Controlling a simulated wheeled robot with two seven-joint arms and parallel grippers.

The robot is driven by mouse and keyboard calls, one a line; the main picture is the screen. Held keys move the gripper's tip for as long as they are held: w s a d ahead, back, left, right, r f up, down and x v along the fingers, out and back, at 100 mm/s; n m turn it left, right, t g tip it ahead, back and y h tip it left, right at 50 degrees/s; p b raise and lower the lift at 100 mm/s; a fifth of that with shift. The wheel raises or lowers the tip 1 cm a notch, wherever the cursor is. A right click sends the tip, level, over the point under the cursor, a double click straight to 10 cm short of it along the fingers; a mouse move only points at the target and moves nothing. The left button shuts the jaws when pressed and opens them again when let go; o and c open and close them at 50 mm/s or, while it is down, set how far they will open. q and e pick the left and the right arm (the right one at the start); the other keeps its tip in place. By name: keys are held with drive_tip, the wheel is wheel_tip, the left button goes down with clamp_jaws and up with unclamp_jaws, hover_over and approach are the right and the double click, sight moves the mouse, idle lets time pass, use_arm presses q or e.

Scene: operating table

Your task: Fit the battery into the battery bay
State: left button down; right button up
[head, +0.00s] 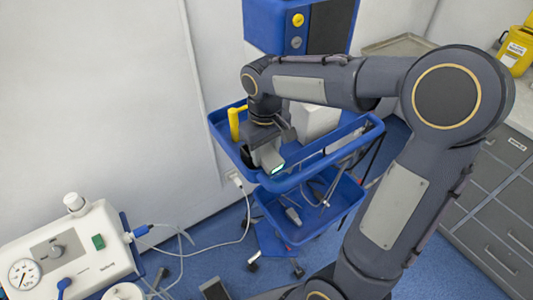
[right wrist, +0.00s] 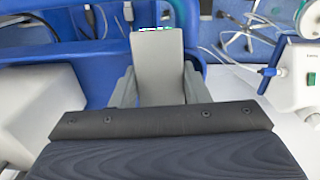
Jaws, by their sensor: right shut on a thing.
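The battery (head: 272,163) is a grey block with a small lit green strip at its end. My right gripper (head: 264,150) is shut on it and holds it over the upper blue tray of the cart, near the front rim. In the right wrist view the battery (right wrist: 157,65) sits upright between the two grey fingers (right wrist: 157,88), its lit end away from the gripper. I cannot clearly make out the battery bay in either view. My left gripper is not in view.
The blue cart's upper tray (head: 330,160) holds a white box (head: 314,122) and a yellow handle (head: 234,124). A lower blue tray (head: 325,222) hangs beneath. A blue-and-black unit (head: 272,22) stands behind. A white gauge device (head: 70,255) with cables is at left.

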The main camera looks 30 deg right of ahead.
sight(266, 150)
drive_tip(key=shift+r, duration=0.1)
drive_tip(key=shift+r, duration=0.3)
wheel_tip(266, 150, up, 2)
drive_tip(key=shift+r, duration=0.1)
drive_tip(key=s+r, duration=0.4)
drive_tip(key=r, duration=0.1)
drive_tip(key=shift+s+d+r+b, duration=0.1)
drive_tip(key=shift+b, duration=0.2)
drive_tip(key=s+r+b, duration=0.1)
drive_tip(key=s+r, duration=0.3)
drive_tip(key=s, duration=0.5)
drive_tip(key=shift+s+d+r, duration=0.25)
drive_tip(key=shift+s+r, duration=0.15)
